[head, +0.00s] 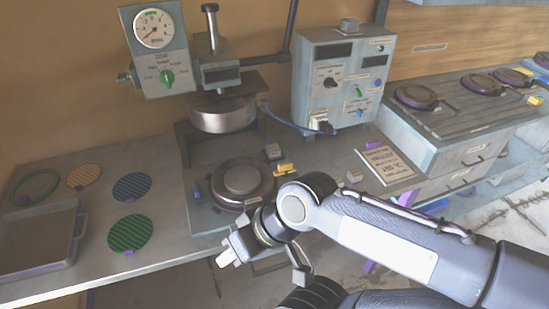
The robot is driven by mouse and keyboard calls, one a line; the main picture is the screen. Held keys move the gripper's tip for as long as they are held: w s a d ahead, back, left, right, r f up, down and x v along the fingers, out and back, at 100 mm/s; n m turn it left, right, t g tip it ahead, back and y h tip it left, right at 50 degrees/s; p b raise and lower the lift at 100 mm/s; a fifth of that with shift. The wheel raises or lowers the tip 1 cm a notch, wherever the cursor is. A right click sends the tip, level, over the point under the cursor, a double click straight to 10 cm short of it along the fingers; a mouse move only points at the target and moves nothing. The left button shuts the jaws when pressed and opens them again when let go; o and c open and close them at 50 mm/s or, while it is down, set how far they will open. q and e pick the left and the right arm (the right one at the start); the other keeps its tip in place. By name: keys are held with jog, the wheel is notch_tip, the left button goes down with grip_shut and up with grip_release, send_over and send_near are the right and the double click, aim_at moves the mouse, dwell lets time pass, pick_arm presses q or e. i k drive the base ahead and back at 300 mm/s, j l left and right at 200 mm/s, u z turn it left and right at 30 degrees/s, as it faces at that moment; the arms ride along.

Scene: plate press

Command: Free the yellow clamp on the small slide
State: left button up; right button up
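The yellow clamp (286,169) is a small yellow block at the right side of the press base, beside the round plate (241,181). The slide it sits on is too small to make out clearly. My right gripper (228,256) reaches in from the right and is in front of the press base, over the bench's front edge. It is nearer to me than the clamp and apart from it. Its pale fingertips point to the lower left, and the gap between them is not clear. My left gripper is not in view.
The press head (223,112) hangs above the round plate. A grey control box (339,75) with a blue cable stands behind the clamp. A sign plate (384,163) lies to the right. Coloured discs (130,233) and a tray (35,243) lie on the left.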

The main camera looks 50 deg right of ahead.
aim_at(284, 169)
jog(key=z, duration=1.8)
jog(key=i+l+u, duration=0.1)
jog(key=u, duration=0.3)
jog(key=i+l+u, duration=0.2)
jog(key=u, duration=0.25)
jog(key=i+l+u, duration=0.1)
jog(key=u, duration=0.3)
jog(key=l, duration=0.1)
